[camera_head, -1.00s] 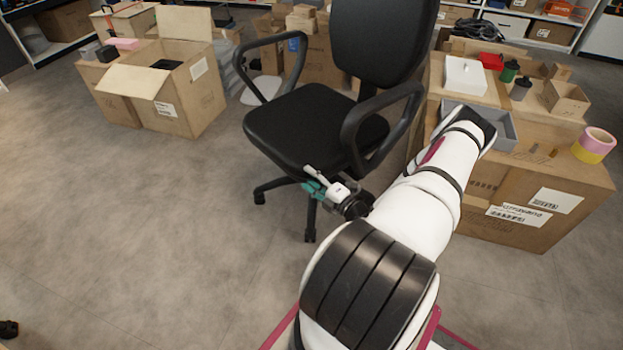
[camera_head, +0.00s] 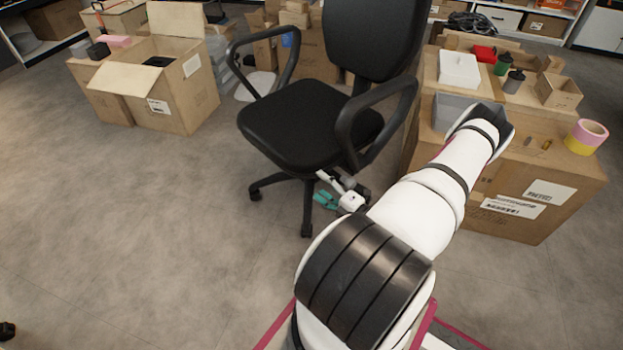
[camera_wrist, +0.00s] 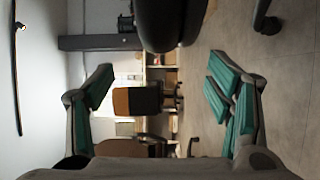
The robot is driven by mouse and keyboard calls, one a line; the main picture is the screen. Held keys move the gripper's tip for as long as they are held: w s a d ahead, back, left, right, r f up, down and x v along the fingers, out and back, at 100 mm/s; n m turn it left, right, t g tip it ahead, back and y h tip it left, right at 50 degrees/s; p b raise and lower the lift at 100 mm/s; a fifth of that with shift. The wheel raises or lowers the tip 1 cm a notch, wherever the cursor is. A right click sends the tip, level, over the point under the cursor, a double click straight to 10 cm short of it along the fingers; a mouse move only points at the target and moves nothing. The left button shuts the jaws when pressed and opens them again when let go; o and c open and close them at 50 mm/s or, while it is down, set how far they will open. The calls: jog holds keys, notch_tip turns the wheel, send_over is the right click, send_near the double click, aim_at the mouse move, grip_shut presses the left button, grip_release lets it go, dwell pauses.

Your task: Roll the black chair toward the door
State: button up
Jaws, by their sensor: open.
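The black chair (camera_head: 310,128) stands upright on its wheeled base in the middle of the head view, with two looped armrests and a tall backrest. My gripper (camera_head: 325,199) is low beside the chair, just under the front right edge of the seat; its teal finger pads show there. In the wrist view my gripper (camera_wrist: 162,95) is open, its fingers wide apart with nothing between them. A dark rounded part of the chair (camera_wrist: 168,25) fills the top middle of the wrist view. Whether the gripper touches the chair cannot be told. No door is clear in view.
An open carton (camera_head: 190,105) stands at the left. Shelves line the back. The floor (camera_head: 130,230) at front left is clear.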

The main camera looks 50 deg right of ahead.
jog(key=s, duration=0.3)
jog(key=s+a, duration=0.1)
jog(key=s, duration=0.1)
jog(key=shift+s, duration=0.1)
jog(key=shift+d, duration=0.1)
dwell(0.5)
